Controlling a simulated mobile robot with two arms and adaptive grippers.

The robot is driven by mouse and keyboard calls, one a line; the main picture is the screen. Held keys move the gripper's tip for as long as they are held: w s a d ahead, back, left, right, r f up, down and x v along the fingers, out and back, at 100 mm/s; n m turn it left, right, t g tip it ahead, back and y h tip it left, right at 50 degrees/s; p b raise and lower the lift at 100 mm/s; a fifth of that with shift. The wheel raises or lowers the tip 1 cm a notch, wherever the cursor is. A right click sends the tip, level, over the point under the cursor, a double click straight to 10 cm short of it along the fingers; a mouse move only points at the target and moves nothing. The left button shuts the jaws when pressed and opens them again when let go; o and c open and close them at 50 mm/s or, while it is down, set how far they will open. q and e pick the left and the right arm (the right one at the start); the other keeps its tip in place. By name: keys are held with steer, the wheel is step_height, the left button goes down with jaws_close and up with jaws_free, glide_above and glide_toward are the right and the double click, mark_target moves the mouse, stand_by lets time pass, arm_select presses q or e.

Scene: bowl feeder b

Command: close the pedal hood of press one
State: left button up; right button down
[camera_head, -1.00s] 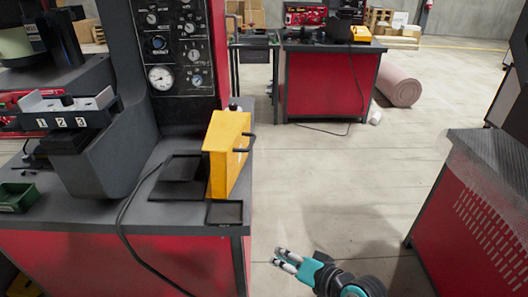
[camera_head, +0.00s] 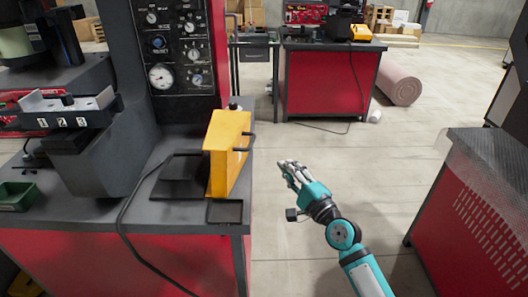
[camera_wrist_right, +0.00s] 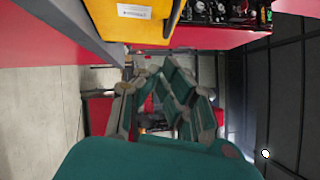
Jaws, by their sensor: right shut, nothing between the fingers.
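The yellow pedal hood (camera_head: 226,158) stands upright on the bench of the press, with a dark handle (camera_head: 243,148) on its right side. A dark flat base (camera_head: 180,178) lies to its left and a small black plate (camera_head: 224,212) in front of it. My right gripper (camera_head: 285,166) is to the right of the hood, beyond the bench edge, shut, empty and apart from it. In the right wrist view the gripper's fingers (camera_wrist_right: 168,78) point ahead, and the yellow hood (camera_wrist_right: 130,25) shows at the top. My left gripper is not in view.
The press's gauge panel (camera_head: 180,50) rises behind the bench. A black cable (camera_head: 128,215) runs across the bench front. A red cabinet (camera_head: 480,200) stands at the right, with open floor (camera_head: 340,165) between. A rolled pink mat (camera_head: 398,85) lies farther back.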

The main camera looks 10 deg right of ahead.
steer(key=w+a+r+p, duration=0.1)
steer(key=w+a, duration=0.4)
steer(key=w, duration=0.1)
steer(key=shift+r, duration=0.35)
steer(key=shift+r, duration=0.15)
